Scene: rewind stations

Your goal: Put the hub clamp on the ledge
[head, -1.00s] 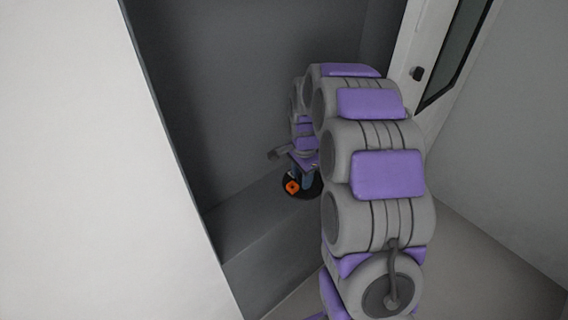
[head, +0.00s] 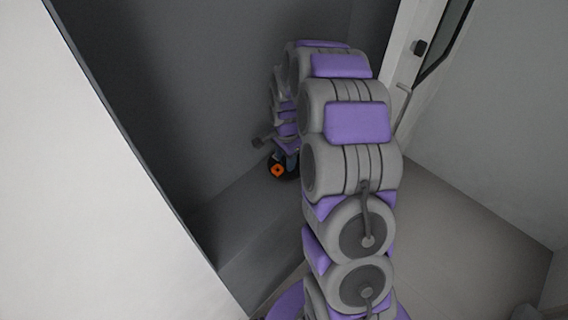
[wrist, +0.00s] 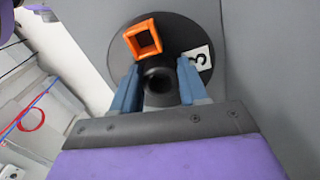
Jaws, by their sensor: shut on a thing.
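The hub clamp is a round black disc with a dark hub and an orange square socket (head: 278,170). In the wrist view the clamp (wrist: 185,32) also shows a white label with a 3. My gripper (wrist: 157,68) has its blue fingers shut on the hub, one on each side. In the head view my gripper (head: 286,157) is small and partly hidden by my arm. The dark grey ledge (head: 225,218) runs along the foot of the dark wall. The clamp appears over its far part; whether it touches the ledge I cannot tell.
A white panel (head: 80,190) fills the left side of the head view. Pale floor (head: 460,240) lies open at right. The visible ledge top looks clear.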

